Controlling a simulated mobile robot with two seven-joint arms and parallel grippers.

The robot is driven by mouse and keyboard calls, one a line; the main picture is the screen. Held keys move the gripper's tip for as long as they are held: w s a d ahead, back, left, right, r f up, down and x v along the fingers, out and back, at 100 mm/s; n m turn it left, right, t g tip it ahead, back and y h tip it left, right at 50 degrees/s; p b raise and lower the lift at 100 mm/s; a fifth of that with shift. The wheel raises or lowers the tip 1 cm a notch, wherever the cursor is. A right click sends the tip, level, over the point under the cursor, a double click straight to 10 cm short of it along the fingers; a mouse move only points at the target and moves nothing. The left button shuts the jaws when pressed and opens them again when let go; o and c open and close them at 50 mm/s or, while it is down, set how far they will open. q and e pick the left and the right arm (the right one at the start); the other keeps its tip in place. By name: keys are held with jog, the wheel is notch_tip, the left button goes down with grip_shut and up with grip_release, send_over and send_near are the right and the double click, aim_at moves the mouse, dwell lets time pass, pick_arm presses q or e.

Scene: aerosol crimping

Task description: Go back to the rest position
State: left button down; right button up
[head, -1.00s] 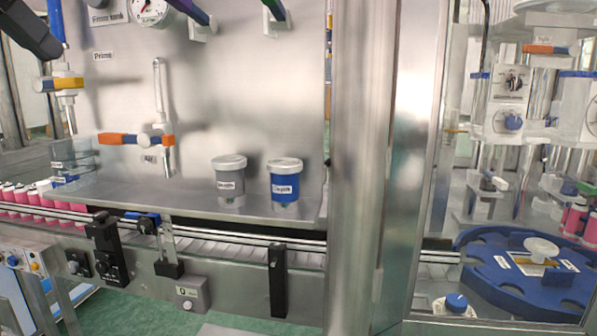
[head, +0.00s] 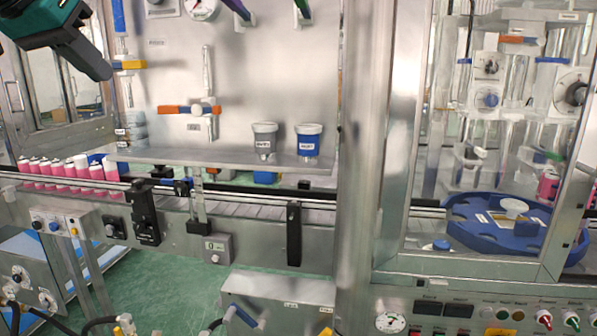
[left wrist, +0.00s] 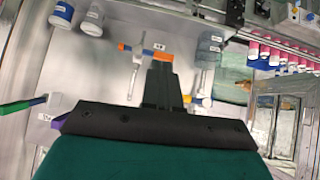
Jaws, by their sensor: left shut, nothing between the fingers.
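My left gripper (head: 98,68) is at the upper left of the head view, a dark gripper on a green-black wrist, in the air in front of the machine. In the left wrist view its dark fingers (left wrist: 161,88) are together with nothing between them. Behind them in that view is the metal panel with an orange-handled valve (left wrist: 135,47). The same orange and blue valve (head: 190,109) is on the panel in the head view, to the right of and below the gripper and apart from it. My right gripper is in neither view.
A grey cup (head: 264,141) and a blue cup (head: 308,142) stand on the metal shelf (head: 215,165). Pink cans (head: 62,170) line the conveyor at left. A steel post (head: 365,150) and a glazed bay with a blue rotary table (head: 480,228) are at right. Green floor lies below.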

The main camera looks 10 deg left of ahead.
pick_arm(q)
jog(key=w+d+f+m+h, duration=0.1)
jog(key=w+d+f, duration=0.35)
jog(key=f, duration=0.55)
jog(key=w+d+f, duration=0.3)
jog(key=w+f, duration=0.3)
jog(key=f, duration=0.3)
jog(key=s+d+f+m+h, duration=0.1)
jog(key=d+f, duration=0.2)
jog(key=f, duration=0.7)
jog(key=s+d+f, duration=0.1)
jog(key=d+f, duration=0.3)
jog(key=f, duration=0.7)
jog(key=s+d+f+t, duration=0.2)
jog(key=s+d+f, duration=0.1)
jog(key=s+f, duration=1.05)
jog(key=s+f+y, duration=0.1)
jog(key=s+f, duration=0.3)
jog(key=s, duration=0.3)
jog(key=s+a+f, duration=0.1)
jog(key=s+f, duration=0.4)
jog(key=s, duration=0.2)
jog(key=shift+y, duration=0.4)
jog(key=shift+w, duration=0.1)
